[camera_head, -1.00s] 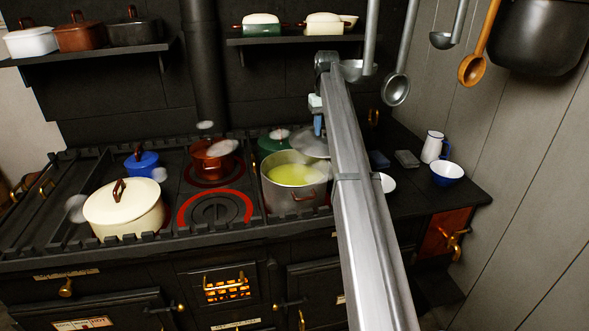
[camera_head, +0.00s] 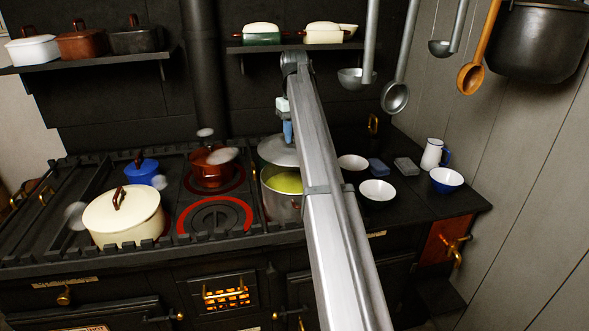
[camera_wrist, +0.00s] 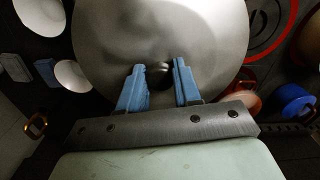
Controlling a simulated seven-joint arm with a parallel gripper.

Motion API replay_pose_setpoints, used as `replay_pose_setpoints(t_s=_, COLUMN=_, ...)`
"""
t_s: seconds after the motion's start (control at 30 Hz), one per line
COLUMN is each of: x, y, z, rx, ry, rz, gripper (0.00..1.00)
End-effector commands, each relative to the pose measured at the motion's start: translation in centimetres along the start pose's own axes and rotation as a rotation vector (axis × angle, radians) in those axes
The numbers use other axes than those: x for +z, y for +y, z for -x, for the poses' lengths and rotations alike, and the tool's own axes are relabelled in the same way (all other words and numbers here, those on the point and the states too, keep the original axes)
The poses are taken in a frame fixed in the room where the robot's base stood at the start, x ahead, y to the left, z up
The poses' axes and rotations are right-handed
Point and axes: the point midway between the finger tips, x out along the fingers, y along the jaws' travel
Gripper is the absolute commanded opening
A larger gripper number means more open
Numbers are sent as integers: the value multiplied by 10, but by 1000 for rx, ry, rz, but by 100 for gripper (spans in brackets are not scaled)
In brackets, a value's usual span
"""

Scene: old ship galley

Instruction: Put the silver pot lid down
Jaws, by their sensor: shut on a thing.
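The silver pot lid (camera_head: 277,151) is a round grey disc behind the steel pot (camera_head: 280,205), near that pot's back rim. My gripper (camera_head: 288,132) is above it with its blue fingers down on the lid's middle. In the wrist view the lid (camera_wrist: 205,40) fills the upper middle, and my gripper (camera_wrist: 160,85) is shut on its dark knob (camera_wrist: 160,68). The steel pot is open and holds yellow-green liquid (camera_head: 287,182). My arm hides its right side. I cannot tell whether the lid touches anything below.
A cream lidded pot (camera_head: 122,214), a blue pot (camera_head: 142,171) and a copper-red pot (camera_head: 211,168) stand on the stove left. White bowls (camera_head: 377,191), a blue bowl (camera_head: 446,180) and a jug (camera_head: 432,154) stand at right. Ladles (camera_head: 395,98) hang above. A hotplate (camera_head: 215,215) glows, uncovered.

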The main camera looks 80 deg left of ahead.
Motion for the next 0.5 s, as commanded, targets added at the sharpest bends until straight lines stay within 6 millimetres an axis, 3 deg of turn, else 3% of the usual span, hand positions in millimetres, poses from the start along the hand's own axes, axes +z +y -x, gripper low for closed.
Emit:
replay_pose_setpoints(t_s=0.23, x=1, y=0, z=-36, rx=0, ry=-1, rz=0, gripper=0)
replay_pose_setpoints(t_s=0.5, x=1, y=0, z=-56, rx=0, ry=0, rz=0, gripper=0)
